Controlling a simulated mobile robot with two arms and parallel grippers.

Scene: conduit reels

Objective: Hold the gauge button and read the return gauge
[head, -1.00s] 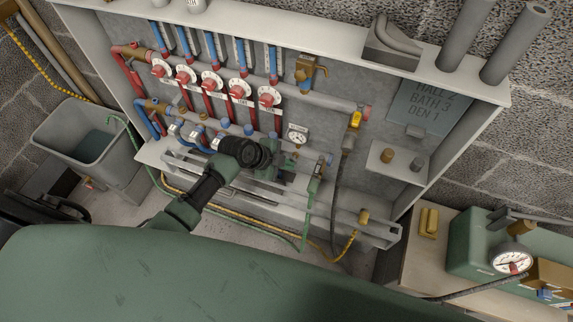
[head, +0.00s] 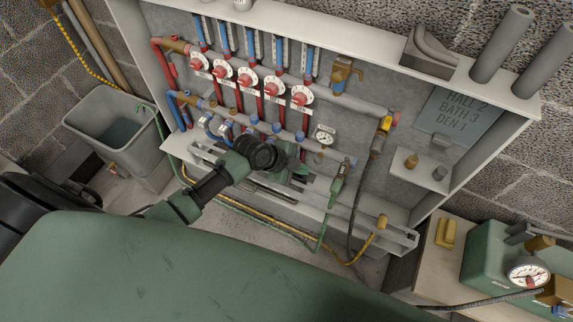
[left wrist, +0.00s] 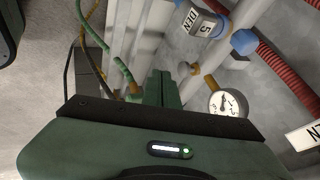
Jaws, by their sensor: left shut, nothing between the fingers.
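A small round white gauge (head: 323,137) sits on the right part of the lower manifold in the open wall cabinet. It also shows in the left wrist view (left wrist: 229,103), with a dark needle; its figures are too small to read surely. My left gripper (head: 300,172) is in front of the lower manifold, below and left of the gauge. Its fingers (left wrist: 158,88) are shut and empty, apart from the gauge. My right gripper is not in view.
Red-and-white dials (head: 247,82) line the upper manifold. A green valve with a hose (head: 337,184) hangs right of my gripper. A grey tub (head: 118,132) stands at left. A green pump box (head: 490,255) with another gauge (head: 529,273) stands at lower right.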

